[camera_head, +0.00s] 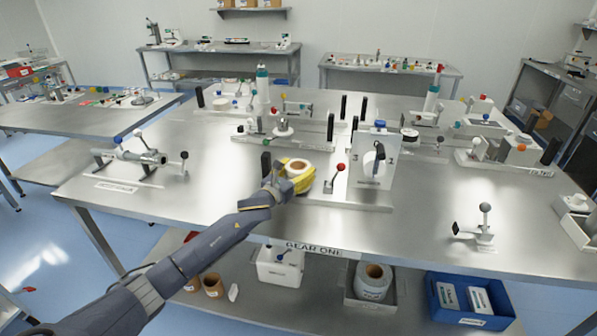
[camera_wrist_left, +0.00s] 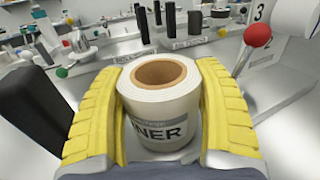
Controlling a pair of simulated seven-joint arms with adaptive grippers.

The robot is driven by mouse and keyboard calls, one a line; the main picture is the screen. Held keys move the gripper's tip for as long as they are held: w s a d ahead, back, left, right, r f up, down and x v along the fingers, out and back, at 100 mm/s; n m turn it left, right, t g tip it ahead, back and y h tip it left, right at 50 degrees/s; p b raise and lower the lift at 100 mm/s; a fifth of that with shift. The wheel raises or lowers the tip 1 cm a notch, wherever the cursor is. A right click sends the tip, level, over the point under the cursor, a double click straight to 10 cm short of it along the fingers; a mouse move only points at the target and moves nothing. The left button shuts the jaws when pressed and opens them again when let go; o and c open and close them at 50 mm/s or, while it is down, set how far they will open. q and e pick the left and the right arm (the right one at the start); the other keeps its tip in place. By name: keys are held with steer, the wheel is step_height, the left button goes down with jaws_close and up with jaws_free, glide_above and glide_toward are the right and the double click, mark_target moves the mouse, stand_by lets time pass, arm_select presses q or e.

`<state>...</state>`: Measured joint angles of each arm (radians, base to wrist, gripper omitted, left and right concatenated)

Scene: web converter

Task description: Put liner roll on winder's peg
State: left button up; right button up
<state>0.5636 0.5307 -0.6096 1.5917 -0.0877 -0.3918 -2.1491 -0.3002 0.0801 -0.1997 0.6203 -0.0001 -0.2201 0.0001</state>
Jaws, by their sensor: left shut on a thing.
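The liner roll (camera_wrist_left: 160,105) is a white roll with a brown core and a grey label reading "NER". My left gripper (camera_wrist_left: 160,120) has its yellow ribbed fingers shut on both sides of it, and the roll is upright. In the head view the liner roll (camera_head: 297,167) sits between the yellow fingers of my left gripper (camera_head: 296,178), at the near middle of the table. The winder seems to be the white upright panel (camera_head: 374,158) with a dark round part, just right of the roll. I cannot tell which peg is the winder's. My right gripper is not in view.
A red-knobbed lever (camera_head: 339,170) stands close right of the roll; its red ball (camera_wrist_left: 258,35) shows in the wrist view. A black upright post (camera_wrist_left: 35,105) is close on the left. Free table surface (camera_head: 215,185) lies left of the gripper.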

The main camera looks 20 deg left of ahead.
arm_select(q)
steer(key=shift+f, duration=0.15)
steer(key=shift+f, duration=0.15)
steer(key=o, duration=1.5)
steer(key=shift+c, duration=0.2)
steer(key=shift+r, duration=0.2)
steer(key=v, duration=1.2)
